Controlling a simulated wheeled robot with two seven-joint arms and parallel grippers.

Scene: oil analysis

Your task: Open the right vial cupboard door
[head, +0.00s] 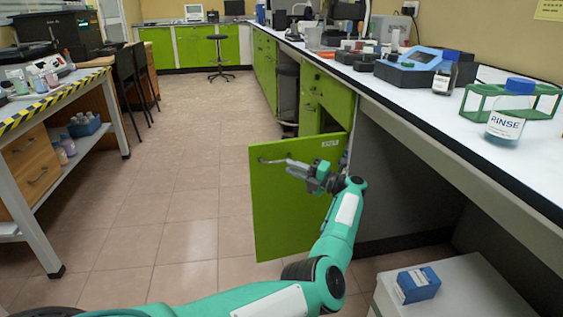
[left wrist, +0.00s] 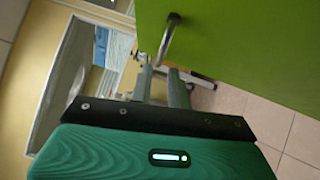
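The green cupboard door (head: 285,215) stands swung out from the bench into the aisle, with a small label near its upper edge. Its metal handle (head: 270,160) sits at the upper left of the door. My left gripper (head: 292,163) is at this handle. In the left wrist view the curved handle (left wrist: 168,38) runs down between the two fingertips (left wrist: 160,70), and the fingers look shut on it. The green door face (left wrist: 250,40) fills the upper right there. The inside of the cupboard is mostly hidden behind the door and my arm. My right gripper is out of view.
The white bench top (head: 420,110) carries a blue-grey instrument (head: 415,65), a RINSE bottle (head: 508,115) and a green rack (head: 545,103). A white cabinet (head: 465,285) with a blue box (head: 417,284) stands at lower right. The tiled floor (head: 190,200) left of the door is clear.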

